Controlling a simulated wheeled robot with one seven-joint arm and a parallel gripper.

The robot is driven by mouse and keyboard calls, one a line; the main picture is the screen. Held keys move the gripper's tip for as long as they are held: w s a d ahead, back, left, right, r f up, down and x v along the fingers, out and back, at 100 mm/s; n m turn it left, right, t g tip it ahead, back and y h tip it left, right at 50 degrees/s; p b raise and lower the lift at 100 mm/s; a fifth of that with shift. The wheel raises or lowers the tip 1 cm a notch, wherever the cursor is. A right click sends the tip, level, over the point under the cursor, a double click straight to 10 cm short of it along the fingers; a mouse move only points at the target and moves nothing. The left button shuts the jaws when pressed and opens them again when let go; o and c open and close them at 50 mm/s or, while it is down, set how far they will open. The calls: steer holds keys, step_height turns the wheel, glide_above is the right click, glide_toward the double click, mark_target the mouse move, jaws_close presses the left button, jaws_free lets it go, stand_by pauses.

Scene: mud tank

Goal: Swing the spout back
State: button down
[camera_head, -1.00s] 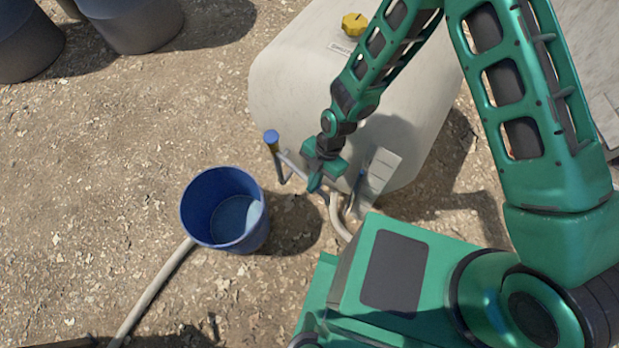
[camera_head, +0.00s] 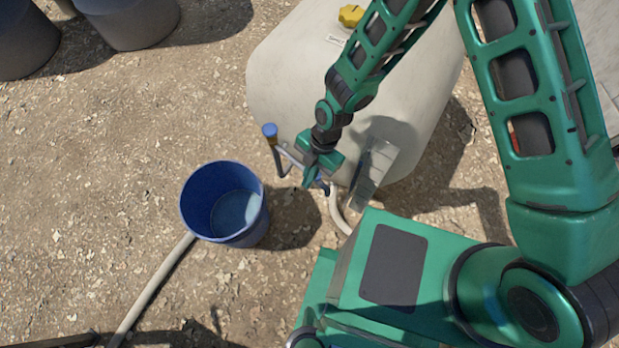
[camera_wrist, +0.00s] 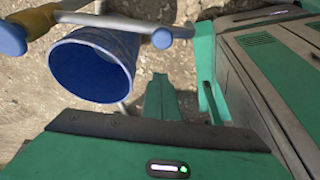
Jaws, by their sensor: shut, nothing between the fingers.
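A grey pipe spout (camera_head: 289,158) with blue ends stands at the near left of the pale tank (camera_head: 290,80). In the wrist view the grey spout bar (camera_wrist: 110,21) crosses the top, from a yellow and blue handle (camera_wrist: 33,24) to a blue cap (camera_wrist: 162,38). My gripper (camera_head: 310,176) is shut and empty at the spout's right part, partly covering it. In the wrist view my gripper (camera_wrist: 161,95) lies below the blue cap. I cannot tell whether they touch. A blue bucket (camera_head: 203,222) stands on the ground left of the gripper.
A pale hose (camera_head: 155,287) runs from the bucket to the lower left, and another (camera_head: 337,213) curves below the tank. A grey plate-like part (camera_head: 375,163) stands right of the gripper. Dark barrels (camera_head: 125,25) are at the upper left. Ground left of the bucket is clear.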

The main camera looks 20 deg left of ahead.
steer(key=a+v, duration=0.1)
steer(key=v, duration=0.6)
steer(key=shift+d+r, duration=0.2)
steer(key=shift+r, duration=0.1)
steer(key=shift+s, duration=0.1)
